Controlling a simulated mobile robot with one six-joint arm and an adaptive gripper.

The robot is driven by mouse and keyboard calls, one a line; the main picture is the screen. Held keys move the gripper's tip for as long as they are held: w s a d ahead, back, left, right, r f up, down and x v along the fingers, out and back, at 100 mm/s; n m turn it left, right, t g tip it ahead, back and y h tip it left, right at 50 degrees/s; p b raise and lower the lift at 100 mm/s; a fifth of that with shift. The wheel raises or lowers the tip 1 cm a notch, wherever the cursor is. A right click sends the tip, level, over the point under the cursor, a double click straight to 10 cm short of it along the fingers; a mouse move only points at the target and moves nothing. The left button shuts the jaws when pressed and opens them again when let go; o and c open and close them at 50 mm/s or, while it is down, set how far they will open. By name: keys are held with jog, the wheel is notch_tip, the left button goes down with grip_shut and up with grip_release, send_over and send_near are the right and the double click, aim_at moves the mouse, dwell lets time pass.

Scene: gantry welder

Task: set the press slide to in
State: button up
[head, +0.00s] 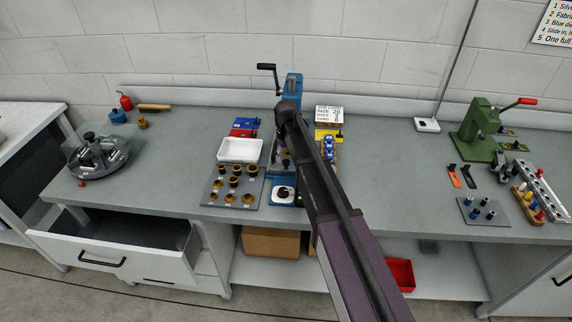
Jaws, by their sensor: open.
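The blue press (293,86) stands at the back middle of the bench, with a black crank handle (267,67) at its upper left. Its blue base (283,203) reaches toward the front edge and carries a white plate with a dark round knob (284,192). My dark arm crosses in front of the press from the lower right and hides most of its middle. The slide cannot be made out clearly, so I cannot tell its position. My gripper is not clearly visible; the far end of my arm covers that area.
Left of the press are a white tray (240,150) and a grey rack (214,196) with several brass rings. Right are yellow and blue parts (328,134) and a label card. A green press (478,132) with a red handle stands far right. An open drawer (110,258) juts out left.

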jog(key=shift+f+b, duration=0.75)
jog(key=shift+f, duration=0.35)
